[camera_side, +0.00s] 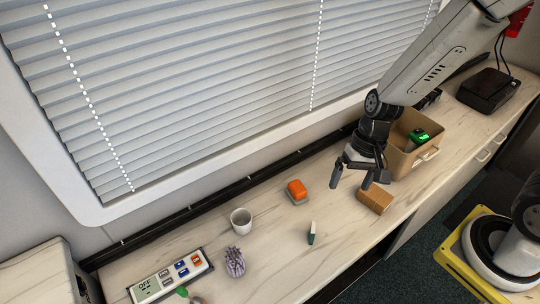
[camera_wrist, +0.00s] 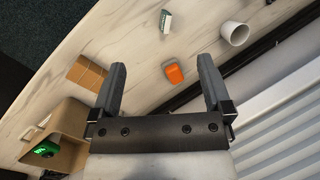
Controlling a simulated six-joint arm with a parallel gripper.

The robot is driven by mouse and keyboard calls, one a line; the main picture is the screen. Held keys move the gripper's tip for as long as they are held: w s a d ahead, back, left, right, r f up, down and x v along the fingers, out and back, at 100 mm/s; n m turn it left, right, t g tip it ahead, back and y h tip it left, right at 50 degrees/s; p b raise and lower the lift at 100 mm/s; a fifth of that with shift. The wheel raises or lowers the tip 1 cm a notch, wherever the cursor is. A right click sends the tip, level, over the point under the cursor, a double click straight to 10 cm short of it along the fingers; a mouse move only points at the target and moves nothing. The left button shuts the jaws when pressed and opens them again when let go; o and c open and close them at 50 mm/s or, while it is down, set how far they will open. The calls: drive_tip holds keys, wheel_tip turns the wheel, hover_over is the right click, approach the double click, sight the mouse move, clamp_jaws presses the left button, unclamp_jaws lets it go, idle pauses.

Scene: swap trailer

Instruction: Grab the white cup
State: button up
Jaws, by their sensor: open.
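The white cup (camera_side: 241,221) stands upright on the counter, left of my gripper in the side view. In the wrist view the white cup (camera_wrist: 235,33) is at the upper right, beyond the fingertips. My gripper (camera_side: 360,180) is open and empty above the counter, well apart from the cup. In the wrist view its two fingers (camera_wrist: 162,75) are spread wide with the orange block seen between them.
An orange block (camera_side: 297,190) lies between the cup and my gripper. A brown block (camera_side: 375,199) and an open box (camera_side: 408,157) are near the gripper. A small white-green object (camera_side: 312,233), a purple item (camera_side: 235,262) and a labelled panel (camera_side: 170,276) lie on the counter. Window blinds rise behind.

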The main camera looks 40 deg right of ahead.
drive_tip(key=w+a+f+m+t+y, duration=0.1)
drive_tip(key=w+a+f+m+y, duration=0.3)
drive_tip(key=a+f+m, duration=0.15)
drive_tip(key=w+a+f+m+y, duration=0.3)
drive_tip(key=a+f+m, duration=0.1)
drive_tip(key=a+m, duration=0.25)
drive_tip(key=m+t, duration=0.7)
drive_tip(key=m, duration=0.2)
approach(241, 221)
drive_tip(key=a+r, duration=0.1)
drive_tip(key=s+a+r, duration=0.1)
drive_tip(key=shift+s+a+r, duration=0.2)
drive_tip(key=shift+a+r, duration=0.1)
drive_tip(key=shift+a, duration=0.1)
drive_tip(key=shift+w+d+f+t, duration=0.2)
drive_tip(key=shift+f+t, duration=0.1)
drive_tip(key=shift+t, duration=0.2)
drive_tip(key=shift+x, duration=1.35)
drive_tip(key=shift+a, duration=0.1)
drive_tip(key=shift+x, duration=2.5)
